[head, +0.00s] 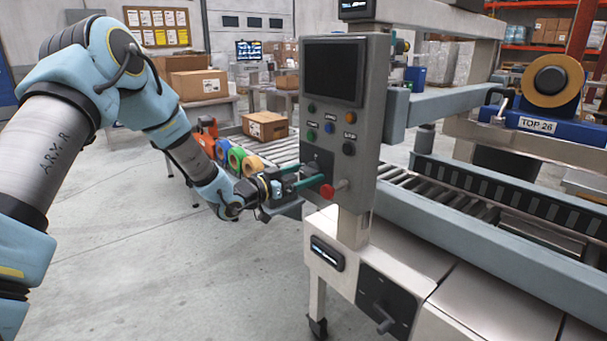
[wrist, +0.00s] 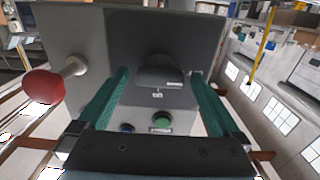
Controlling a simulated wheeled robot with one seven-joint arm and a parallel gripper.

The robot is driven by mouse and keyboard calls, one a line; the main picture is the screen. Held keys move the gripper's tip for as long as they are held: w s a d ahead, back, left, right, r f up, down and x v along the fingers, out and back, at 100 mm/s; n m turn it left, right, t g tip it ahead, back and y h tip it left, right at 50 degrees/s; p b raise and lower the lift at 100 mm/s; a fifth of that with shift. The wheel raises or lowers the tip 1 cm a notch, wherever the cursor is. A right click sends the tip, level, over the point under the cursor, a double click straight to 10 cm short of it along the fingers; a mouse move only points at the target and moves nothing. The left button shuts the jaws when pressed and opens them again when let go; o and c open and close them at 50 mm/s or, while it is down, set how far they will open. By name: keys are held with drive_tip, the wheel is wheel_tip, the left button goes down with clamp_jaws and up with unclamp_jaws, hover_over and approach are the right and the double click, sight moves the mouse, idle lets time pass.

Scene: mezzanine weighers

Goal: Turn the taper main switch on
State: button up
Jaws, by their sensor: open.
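The taper's grey control panel (head: 340,120) stands in front of me. On its lower part is a dark plate (head: 318,157) behind my fingers. The wrist view shows a black rotary switch handle (wrist: 160,76) on that plate, lying crosswise, with small labels too small to read. My gripper (head: 320,175) is open, its teal fingers pointing at the panel. In the wrist view my gripper (wrist: 159,78) has one finger on each side of the handle. Gaps seem to show beside it; contact cannot be told.
A red knob (head: 327,191) on a stalk sticks out close beside my fingers; the red knob (wrist: 43,86) is at left in the wrist view. A green button (wrist: 162,119) is near. Below is a dark plate with a lever (head: 383,320). A roller conveyor (head: 284,150) lies behind.

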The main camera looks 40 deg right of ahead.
drive_tip(key=c, duration=1.3)
drive_tip(key=shift+f+m+b, duration=0.15)
drive_tip(key=shift+m+b, duration=0.25)
drive_tip(key=shift+b, duration=0.3)
drive_tip(key=m+b, duration=1.5)
drive_tip(key=b, duration=0.9)
drive_tip(key=shift+f+m, duration=0.15)
drive_tip(key=shift+m, duration=0.15)
drive_tip(key=shift+m+b, duration=0.8)
drive_tip(key=shift+b, duration=0.3)
drive_tip(key=shift+r, duration=0.25)
